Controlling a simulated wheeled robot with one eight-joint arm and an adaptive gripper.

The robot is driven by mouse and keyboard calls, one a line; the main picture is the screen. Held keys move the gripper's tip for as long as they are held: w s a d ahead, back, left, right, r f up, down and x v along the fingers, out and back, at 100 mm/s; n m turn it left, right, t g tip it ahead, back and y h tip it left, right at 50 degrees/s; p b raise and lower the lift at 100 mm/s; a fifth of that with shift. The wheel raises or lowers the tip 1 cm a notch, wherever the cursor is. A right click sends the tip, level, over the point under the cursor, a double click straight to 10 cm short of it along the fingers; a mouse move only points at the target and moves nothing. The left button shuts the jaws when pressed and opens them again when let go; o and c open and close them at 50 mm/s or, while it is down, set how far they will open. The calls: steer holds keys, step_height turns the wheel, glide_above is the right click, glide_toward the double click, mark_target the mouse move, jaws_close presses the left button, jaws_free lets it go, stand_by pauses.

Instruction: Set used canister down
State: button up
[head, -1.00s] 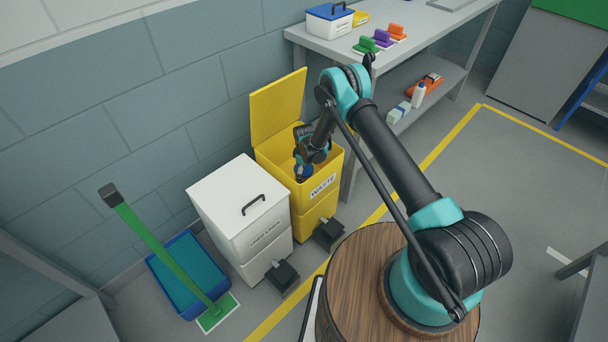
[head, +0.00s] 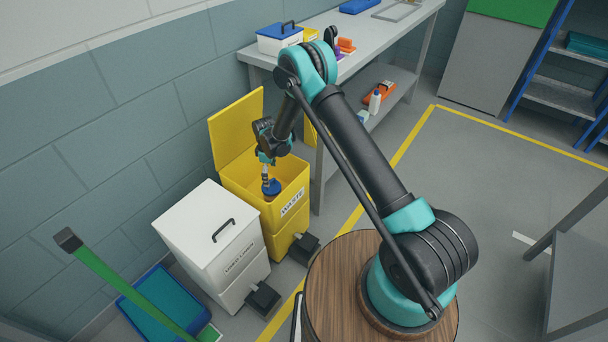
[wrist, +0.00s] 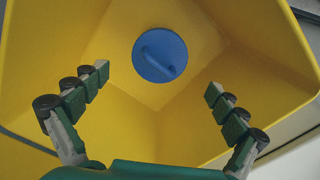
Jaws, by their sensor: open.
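The used canister shows as a round blue top with a raised bar across it (wrist: 160,55) in the wrist view, inside the yellow waste bin (wrist: 60,45). In the head view its blue part (head: 271,187) is in the bin's opening, below my gripper (head: 267,165). The yellow waste bin (head: 265,212) has its lid standing open against the wall side. In the wrist view my gripper (wrist: 158,82) is open, its green fingers spread wide with the canister apart from them and beyond the tips. I cannot tell whether the canister touches the bin floor.
A white closed bin (head: 210,235) stands left of the waste bin. A green-handled tool (head: 130,285) and a blue tray (head: 150,305) are farther left. A grey bench (head: 375,45) with a blue-lidded box (head: 280,38) is behind. Open floor lies to the right.

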steer(key=s+d+r+m+t, duration=0.3)
steer(key=d+r+m, duration=0.5)
steer(key=d+r, duration=1.7)
steer(key=s+d+r+m, duration=0.5)
steer(key=s+d+r, duration=0.2)
steer(key=s+d, duration=0.4)
steer(key=s+d+f+m+t, duration=0.1)
steer(key=s+d+m, duration=0.3)
steer(key=s, duration=1)
steer(key=shift+d+f, duration=0.2)
steer(key=shift+d, duration=0.95)
